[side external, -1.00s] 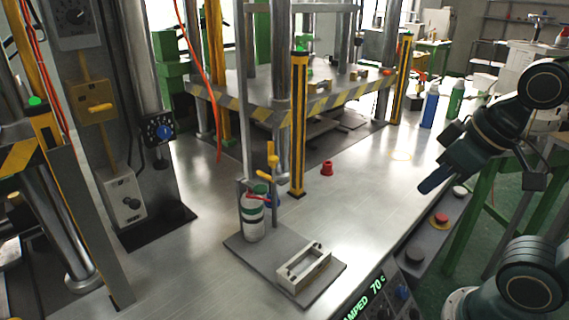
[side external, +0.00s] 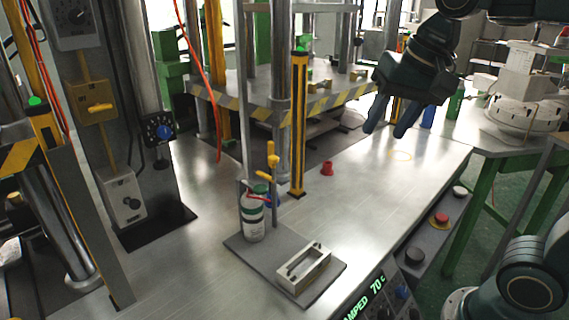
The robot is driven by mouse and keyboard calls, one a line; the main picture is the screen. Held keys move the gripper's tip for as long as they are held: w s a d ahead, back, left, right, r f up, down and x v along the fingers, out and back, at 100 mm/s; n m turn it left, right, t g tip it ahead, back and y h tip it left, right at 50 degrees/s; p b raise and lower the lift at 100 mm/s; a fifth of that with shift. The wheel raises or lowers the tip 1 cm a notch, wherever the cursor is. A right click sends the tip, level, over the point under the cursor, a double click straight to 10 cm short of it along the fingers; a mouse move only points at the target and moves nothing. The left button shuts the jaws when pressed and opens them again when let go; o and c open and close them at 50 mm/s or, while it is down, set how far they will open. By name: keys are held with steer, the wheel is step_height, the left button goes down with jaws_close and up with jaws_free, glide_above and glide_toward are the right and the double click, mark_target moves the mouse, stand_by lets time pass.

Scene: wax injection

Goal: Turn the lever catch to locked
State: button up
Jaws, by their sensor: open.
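A yellow box with a lever handle (side external: 96,106) is mounted on the grey column at the left; its handle lies roughly level. A second yellow lever (side external: 272,158) stands on a thin post beside a white and green canister (side external: 253,218). I cannot tell for certain which of the two is the lever catch, or whether either is locked. My gripper (side external: 384,132) is open and empty, fingers pointing down, above the right part of the metal table. It is well to the right of both levers and touches nothing.
A black and yellow post (side external: 298,125) stands between my gripper and the levers. A small red object (side external: 327,168) sits on the table (side external: 360,205). A grey plate (side external: 240,247) carries the canister and a pale mould (side external: 303,272). An orange hose hangs at the back. The right-hand tabletop is clear.

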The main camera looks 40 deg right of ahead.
steer(key=w+a+r+m+g, duration=0.15)
steer(key=w+r+m, duration=0.25)
steer(key=w+m, duration=0.55)
steer(key=m+g, duration=0.3)
steer(key=m, duration=0.7)
glide_above(273, 157)
steer(key=shift+f+t, duration=0.25)
steer(key=shift+f, duration=1.45)
steer(key=shift+f, duration=0.2)
steer(key=shift+s+f, duration=0.1)
steer(key=shift+f, duration=6.65)
jaws_close()
